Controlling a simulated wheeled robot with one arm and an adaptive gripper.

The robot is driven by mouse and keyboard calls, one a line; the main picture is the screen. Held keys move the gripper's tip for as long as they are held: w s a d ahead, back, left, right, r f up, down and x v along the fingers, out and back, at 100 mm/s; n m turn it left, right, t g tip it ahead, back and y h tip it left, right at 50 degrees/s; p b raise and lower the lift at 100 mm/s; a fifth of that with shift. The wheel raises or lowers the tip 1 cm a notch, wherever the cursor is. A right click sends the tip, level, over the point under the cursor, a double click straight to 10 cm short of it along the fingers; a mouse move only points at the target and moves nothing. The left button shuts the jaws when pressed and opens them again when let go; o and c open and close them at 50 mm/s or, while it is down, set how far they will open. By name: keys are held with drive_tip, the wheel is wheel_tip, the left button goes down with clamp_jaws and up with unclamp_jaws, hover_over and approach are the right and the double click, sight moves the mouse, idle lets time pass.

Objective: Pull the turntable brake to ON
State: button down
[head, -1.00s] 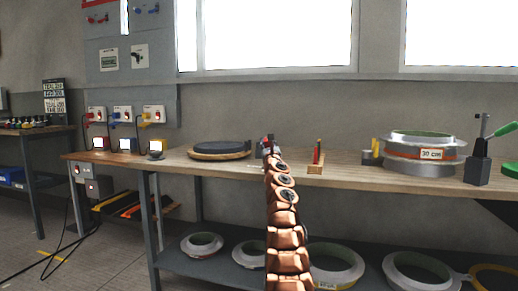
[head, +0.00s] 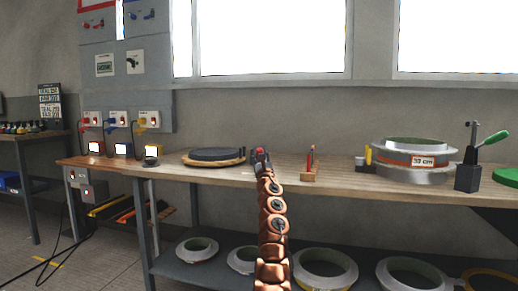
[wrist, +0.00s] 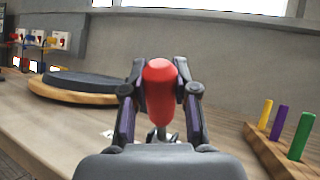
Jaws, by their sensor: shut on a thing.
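The turntable (head: 216,156) is a dark round disc on a pale wooden base on the bench; in the wrist view it (wrist: 92,82) is at the left. The brake lever has a red, rounded handle (wrist: 159,88) on a thin metal stem; it stands roughly upright in the wrist view. My gripper (wrist: 160,75) is shut on this red handle, one finger on each side. In the head view my gripper (head: 260,157) is small, just right of the turntable, with a bit of red at its tip. The stem's lower end and any ON marking are hidden or too small to read.
A wooden peg rack (wrist: 272,152) stands to the right of my gripper. A ring mould (head: 412,160) and a green-handled clamp (head: 470,165) are farther right. Lit boxes (head: 122,149) and sockets are at the left. More rings lie on the shelf below (head: 215,265).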

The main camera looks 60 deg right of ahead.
drive_tip(key=shift+s+a+f+n+p, duration=0.1)
drive_tip(key=shift+a+f+n+p, duration=0.15)
drive_tip(key=shift+p, duration=0.5)
drive_tip(key=shift+a+f+t, duration=0.1)
drive_tip(key=shift+a+t, duration=0.05)
drive_tip(key=shift+t, duration=0.15)
drive_tip(key=c, duration=0.9)
unclamp_jaws()
drive_tip(key=shift+o, duration=0.2)
